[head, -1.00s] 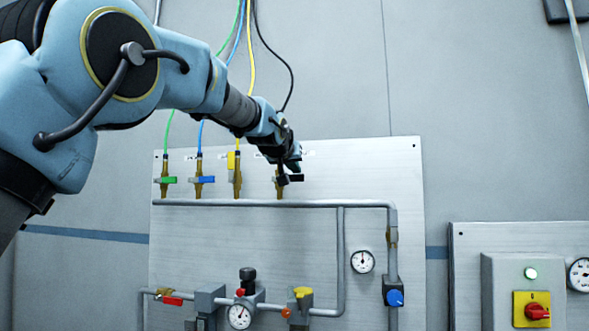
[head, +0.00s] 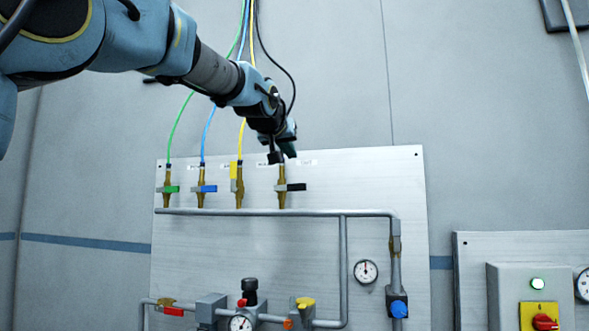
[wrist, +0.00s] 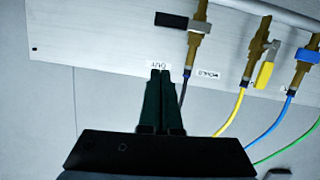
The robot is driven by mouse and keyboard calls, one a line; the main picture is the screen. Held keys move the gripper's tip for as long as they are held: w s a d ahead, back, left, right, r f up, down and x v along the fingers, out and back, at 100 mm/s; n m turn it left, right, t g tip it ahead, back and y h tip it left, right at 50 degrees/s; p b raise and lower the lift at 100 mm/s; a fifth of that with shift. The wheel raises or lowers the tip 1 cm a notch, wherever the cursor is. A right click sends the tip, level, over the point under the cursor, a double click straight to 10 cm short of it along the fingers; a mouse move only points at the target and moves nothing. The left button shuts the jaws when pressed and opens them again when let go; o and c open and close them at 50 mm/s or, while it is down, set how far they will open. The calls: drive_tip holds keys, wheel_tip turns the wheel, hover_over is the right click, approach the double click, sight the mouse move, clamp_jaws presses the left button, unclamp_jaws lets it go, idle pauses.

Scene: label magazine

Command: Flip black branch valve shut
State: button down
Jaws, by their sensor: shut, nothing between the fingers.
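The black branch valve (head: 291,187) is the rightmost of the brass valves in the head view. Its black handle lies horizontal, pointing right, across the upright brass body. In the wrist view the black handle (wrist: 172,20) sticks out sideways from the brass body, apart from my fingers. My gripper (head: 282,158) is shut and empty, just above the valve near the top edge of the panel. In the wrist view my gripper (wrist: 161,73) has its fingertips together by a white label. The black hose top is partly hidden behind my gripper in the head view.
Green (head: 171,189) and blue (head: 207,188) handles lie horizontal; the yellow handle (head: 233,171) stands upright. A grey pipe (head: 330,212) runs below the valves. Coloured hoses hang above them. The panel right of the black handle is clear.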

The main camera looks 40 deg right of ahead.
drive_tip(key=shift+b+v, duration=0.45)
drive_tip(key=shift+v, duration=1.2)
drive_tip(key=w+a+f+n+y, duration=0.1)
drive_tip(key=w+a+f+y, duration=0.1)
drive_tip(key=w+a+f, duration=0.5)
drive_tip(key=w+a+f+n+y, duration=0.1)
drive_tip(key=w+a+f+y, duration=0.2)
drive_tip(key=f, duration=0.5)
drive_tip(key=w+a+f+n+g+y, duration=0.1)
drive_tip(key=w+a+f+y, duration=0.15)
drive_tip(key=a+f, duration=0.6)
drive_tip(key=w+a+f+n+y, duration=0.1)
drive_tip(key=w+a+f+n, duration=0.15)
drive_tip(key=a+f, duration=0.6)
drive_tip(key=s+a+f+n+g+y, duration=0.1)
drive_tip(key=s+a+f+g+y, duration=0.15)
drive_tip(key=a+f, duration=1)
drive_tip(key=s+a+f+n+g+y, duration=0.1)
drive_tip(key=s+a+f+n+g, duration=0.2)
drive_tip(key=s+a+f, duration=0.6)
drive_tip(key=s+a, duration=0.4)
drive_tip(key=a, duration=0.1)
drive_tip(key=shift+f+y, duration=0.2)
drive_tip(key=shift+y, duration=0.1)
